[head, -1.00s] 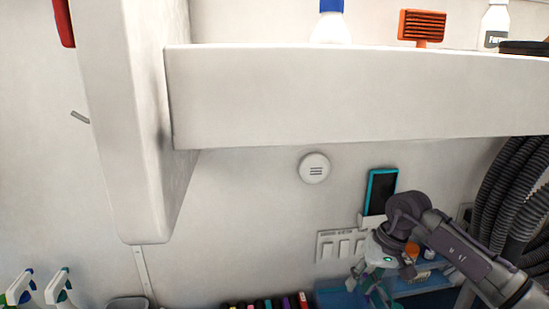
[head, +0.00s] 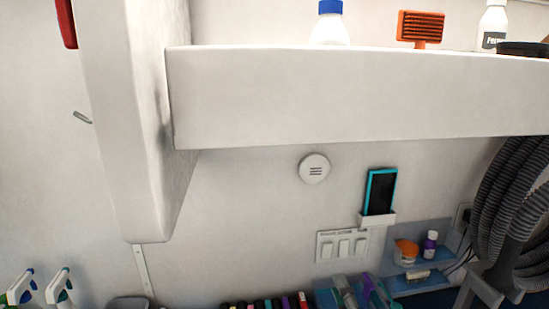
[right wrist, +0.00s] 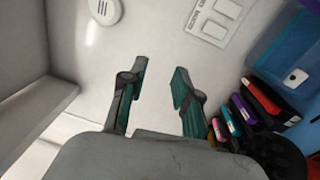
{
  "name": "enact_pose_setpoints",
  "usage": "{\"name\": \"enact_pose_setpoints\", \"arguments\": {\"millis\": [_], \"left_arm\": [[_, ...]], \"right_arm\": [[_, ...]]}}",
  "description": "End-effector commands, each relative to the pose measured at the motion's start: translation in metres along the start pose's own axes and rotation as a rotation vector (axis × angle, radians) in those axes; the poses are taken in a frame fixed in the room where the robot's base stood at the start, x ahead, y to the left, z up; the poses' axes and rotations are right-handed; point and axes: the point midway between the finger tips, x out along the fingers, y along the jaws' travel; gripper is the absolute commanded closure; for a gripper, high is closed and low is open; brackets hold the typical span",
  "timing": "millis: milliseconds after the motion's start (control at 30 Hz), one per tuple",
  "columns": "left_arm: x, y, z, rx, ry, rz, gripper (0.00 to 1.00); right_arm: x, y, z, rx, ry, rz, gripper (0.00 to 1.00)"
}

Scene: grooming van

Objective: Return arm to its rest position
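My right gripper (right wrist: 160,80) shows in the right wrist view with its two grey and teal fingers spread apart. Nothing is between the fingers, and the pale wall shows through the gap. I cannot clearly make out this gripper in the head view. My left arm and gripper are not seen in either view.
A white shelf (head: 340,95) crosses the head view, with a vertical panel (head: 140,120) at its left. Below are a wall phone (head: 380,192), switches (head: 342,245), a blue shelf with an orange-lidded jar (head: 405,251), and grey hoses (head: 500,205) at right.

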Motion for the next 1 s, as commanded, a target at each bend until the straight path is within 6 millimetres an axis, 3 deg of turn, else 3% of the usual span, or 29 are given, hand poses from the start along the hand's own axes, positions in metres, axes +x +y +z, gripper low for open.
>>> {"name": "enact_pose_setpoints", "arguments": {"millis": [33, 100, 200, 300, 500, 700, 767, 1000], "left_arm": [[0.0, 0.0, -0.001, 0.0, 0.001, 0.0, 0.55], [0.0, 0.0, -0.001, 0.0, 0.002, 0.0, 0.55], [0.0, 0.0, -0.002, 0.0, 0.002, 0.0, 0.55], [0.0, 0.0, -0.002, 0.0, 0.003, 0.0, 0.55], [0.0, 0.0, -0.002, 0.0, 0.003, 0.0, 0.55], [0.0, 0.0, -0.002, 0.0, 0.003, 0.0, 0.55], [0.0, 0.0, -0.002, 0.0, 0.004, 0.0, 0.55], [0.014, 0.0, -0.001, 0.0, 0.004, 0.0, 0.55]], "right_arm": [[-0.021, -0.031, 0.013, 0.187, -0.077, -0.131, 0.69], [-0.054, -0.071, 0.026, 0.435, -0.197, -0.304, 0.69], [-0.107, -0.118, 0.034, 0.723, -0.369, -0.515, 0.69], [-0.154, -0.148, 0.032, 0.923, -0.516, -0.671, 0.69], [-0.229, -0.177, 0.022, 1.168, -0.755, -0.886, 0.69], [-0.292, -0.188, 0.009, 1.322, -0.965, -1.048, 0.69], [-0.31, -0.188, 0.005, 1.358, -1.029, -1.093, 0.69], [-0.298, -0.266, -0.001, 1.339, -1.031, -1.108, 0.69]]}}
